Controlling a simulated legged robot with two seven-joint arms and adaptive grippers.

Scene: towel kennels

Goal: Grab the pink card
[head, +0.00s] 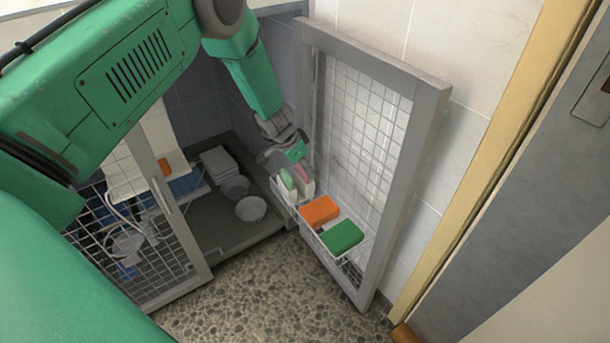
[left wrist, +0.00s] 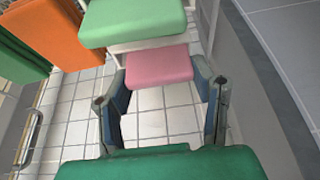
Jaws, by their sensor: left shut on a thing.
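The pink card (head: 303,175) is at the kennel door, beside a light green card (head: 287,180). My left gripper (head: 290,161) reaches down over it from above. In the left wrist view, the two fingers of my left gripper (left wrist: 164,92) close on the sides of the pink card (left wrist: 160,67). The light green card (left wrist: 130,22) lies just beyond the pink one there. The lower part of the pink card is hidden in the head view. My right gripper is not in view.
Bowls (head: 251,209) stand on the kennel floor to the left. The pebbled floor (head: 260,295) in front is clear.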

